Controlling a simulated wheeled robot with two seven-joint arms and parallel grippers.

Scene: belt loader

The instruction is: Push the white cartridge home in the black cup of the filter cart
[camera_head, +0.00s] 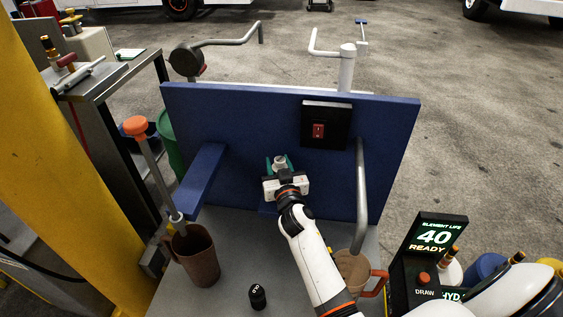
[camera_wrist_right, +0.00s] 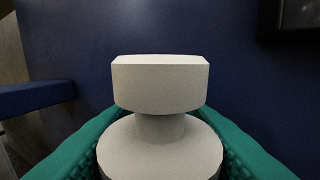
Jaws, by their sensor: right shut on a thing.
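The white cartridge (camera_wrist_right: 160,85) fills the middle of the right wrist view, with a broad flat-sided head, a narrow neck and a round body below. The teal fingers of my right gripper (camera_head: 279,164) are shut around its body. In the head view only the small pale top of the cartridge (camera_head: 280,159) shows between the fingers, close in front of the blue panel. I cannot make out the black cup in either view; my gripper and wrist cover the area below the cartridge. My left gripper is not in view.
The blue panel (camera_head: 240,120) stands upright behind the gripper, with a red switch (camera_head: 318,131). A grey pipe (camera_head: 361,195) is to the right, a blue bracket (camera_head: 203,178) to the left. A brown jug (camera_head: 194,258) and a small black piece marked OLD (camera_head: 257,297) stand on the grey top.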

